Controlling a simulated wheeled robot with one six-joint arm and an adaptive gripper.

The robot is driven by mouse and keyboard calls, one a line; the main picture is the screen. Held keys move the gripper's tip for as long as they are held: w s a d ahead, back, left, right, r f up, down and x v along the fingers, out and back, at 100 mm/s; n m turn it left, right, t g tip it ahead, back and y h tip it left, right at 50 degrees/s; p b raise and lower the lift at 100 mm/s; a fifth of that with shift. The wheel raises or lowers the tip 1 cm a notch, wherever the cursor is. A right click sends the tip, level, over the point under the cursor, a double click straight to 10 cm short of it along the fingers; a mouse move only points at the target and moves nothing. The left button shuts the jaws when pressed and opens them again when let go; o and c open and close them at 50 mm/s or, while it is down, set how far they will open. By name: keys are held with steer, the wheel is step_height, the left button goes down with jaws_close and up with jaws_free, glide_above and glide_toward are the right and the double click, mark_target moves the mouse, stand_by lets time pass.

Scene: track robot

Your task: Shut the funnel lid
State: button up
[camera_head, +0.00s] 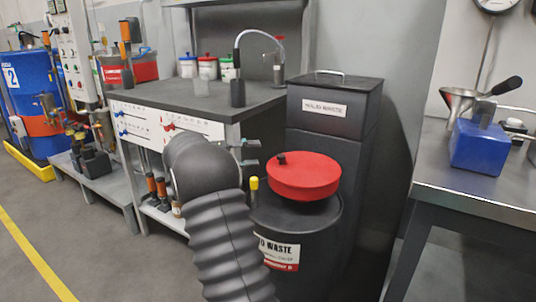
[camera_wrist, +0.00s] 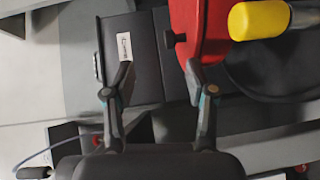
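A red round funnel top (camera_head: 303,174) sits over the black waste drum (camera_head: 325,232) in the head view. A small black knob (camera_head: 282,158) is at its left edge. Whether the lid is separate from the funnel or raised cannot be told clearly. The red part (camera_wrist: 198,28) and black knob (camera_wrist: 174,38) also show in the wrist view, top right of centre. My gripper (camera_wrist: 159,74) is open, with nothing between its fingers; the knob appears just beyond and between them. In the head view my gripper (camera_head: 250,152) is left of the red part, largely behind my arm.
A yellow-capped item (camera_head: 254,184) stands left of the red part and looks large in the wrist view (camera_wrist: 260,20). A tall black waste bin (camera_head: 333,110) is behind.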

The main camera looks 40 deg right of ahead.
steer(key=shift+v, duration=2)
steer(key=s+a+f+n+t+y, duration=0.3)
steer(key=s+a+t+y, duration=0.4)
steer(key=s+a, duration=0.7)
steer(key=s+a+f+n+t+y, duration=0.4)
steer(key=s+a+t+y, duration=0.3)
steer(key=s+a, duration=0.8)
steer(key=shift+a+y, duration=0.4)
steer(key=shift+a, duration=1.75)
steer(key=shift+s, duration=0.1)
